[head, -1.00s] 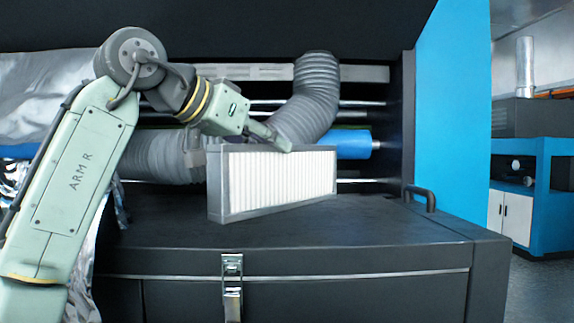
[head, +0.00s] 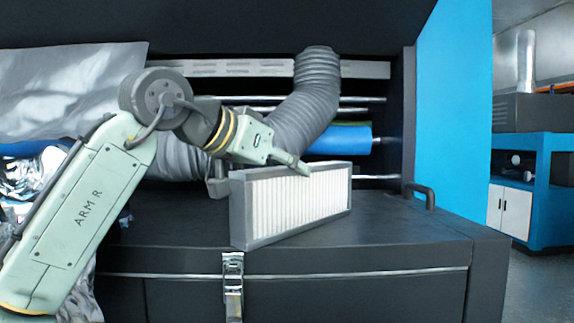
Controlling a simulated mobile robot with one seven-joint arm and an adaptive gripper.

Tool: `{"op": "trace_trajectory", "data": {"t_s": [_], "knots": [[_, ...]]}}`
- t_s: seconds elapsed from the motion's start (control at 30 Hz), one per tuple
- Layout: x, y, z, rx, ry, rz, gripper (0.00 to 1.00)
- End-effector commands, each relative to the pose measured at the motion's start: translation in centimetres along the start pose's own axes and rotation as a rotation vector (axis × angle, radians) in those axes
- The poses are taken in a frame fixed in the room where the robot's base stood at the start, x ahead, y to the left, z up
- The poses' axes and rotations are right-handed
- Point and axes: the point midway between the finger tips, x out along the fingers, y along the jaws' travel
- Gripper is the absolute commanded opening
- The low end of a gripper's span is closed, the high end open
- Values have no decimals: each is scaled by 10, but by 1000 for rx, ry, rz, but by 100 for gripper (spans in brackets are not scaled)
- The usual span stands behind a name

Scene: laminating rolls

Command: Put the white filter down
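The white filter (head: 300,205), a pleated white panel in a grey frame, stands upright over the dark chest top (head: 390,222). It is turned at an angle, its left corner near the chest's front edge. My gripper (head: 265,172) comes from the left and is shut on the filter's upper left part. One finger lies over the top edge; the other is mostly hidden behind the frame. I cannot tell whether the filter's bottom edge touches the chest top.
Grey flexible ducts (head: 305,100) and a blue roll (head: 340,139) lie behind the filter. A dark handle (head: 420,195) rises from the chest top at right. A metal latch (head: 233,280) is on the chest's front.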

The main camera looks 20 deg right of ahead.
Motion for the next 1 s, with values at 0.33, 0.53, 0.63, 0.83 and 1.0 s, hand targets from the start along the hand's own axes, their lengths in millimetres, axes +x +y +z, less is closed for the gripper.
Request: {"op": "trace_trajectory", "data": {"t_s": [0.33, 0.53, 0.63, 0.83, 1.0], "knots": [[0, 0, 0, 0, -1, 0, 53], [-1, 0, -1, 0, -1, -1, 53], [-4, 0, -2, -1, 0, -1, 53], [-38, 0, -1, 0, 2, 0, 53], [-75, 0, -1, 0, 3, 0, 53]]}}
